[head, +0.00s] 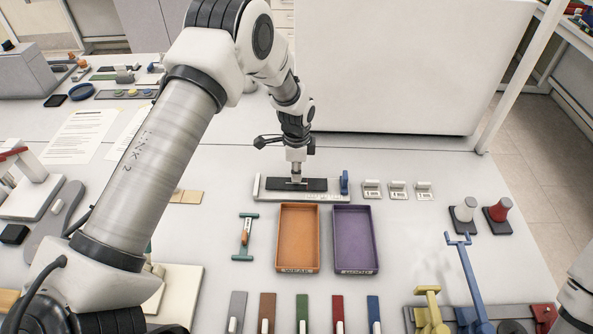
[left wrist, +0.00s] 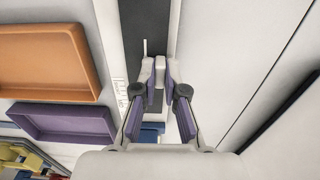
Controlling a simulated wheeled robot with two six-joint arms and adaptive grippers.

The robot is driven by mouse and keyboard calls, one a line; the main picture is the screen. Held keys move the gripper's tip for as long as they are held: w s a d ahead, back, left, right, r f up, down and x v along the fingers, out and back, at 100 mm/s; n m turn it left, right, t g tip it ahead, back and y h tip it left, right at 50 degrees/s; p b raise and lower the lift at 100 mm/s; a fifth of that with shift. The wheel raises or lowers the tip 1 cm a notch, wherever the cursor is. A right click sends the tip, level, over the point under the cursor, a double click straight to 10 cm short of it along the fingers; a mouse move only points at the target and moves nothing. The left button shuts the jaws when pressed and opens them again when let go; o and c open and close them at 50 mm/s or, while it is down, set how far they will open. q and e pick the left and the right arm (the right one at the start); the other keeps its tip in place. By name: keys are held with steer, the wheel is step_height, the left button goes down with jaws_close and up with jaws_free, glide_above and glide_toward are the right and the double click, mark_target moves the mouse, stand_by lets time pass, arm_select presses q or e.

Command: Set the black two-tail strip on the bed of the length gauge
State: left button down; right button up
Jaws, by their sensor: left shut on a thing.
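The length gauge (head: 262,194) is a long pale bed with a blue stop (head: 344,182) at its right end. The black strip (head: 316,184) lies lengthwise along the bed, and I cannot tell if it touches it all along. My left gripper (head: 297,178) points down over the strip's middle, shut on it. In the left wrist view the fingertips (left wrist: 160,70) are close together above the dark strip (left wrist: 134,25), and the gauge's marked edge (left wrist: 119,92) shows beside it. The grip point and the strip's tails are not clear. My right gripper is out of view.
An orange tray (head: 298,207) and a purple tray (head: 355,208) stand just in front of the gauge. Three small labelled blocks (head: 397,190) sit right of it. Several coloured strips (head: 302,312) lie at the front. A large white box (head: 400,70) stands behind.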

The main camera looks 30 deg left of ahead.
arm_select(q)
steer(key=shift+f, duration=0.25)
steer(key=c, duration=1.2)
jaws_free()
steer(key=shift+o, duration=0.2)
step_height(320, 180, up, 12)
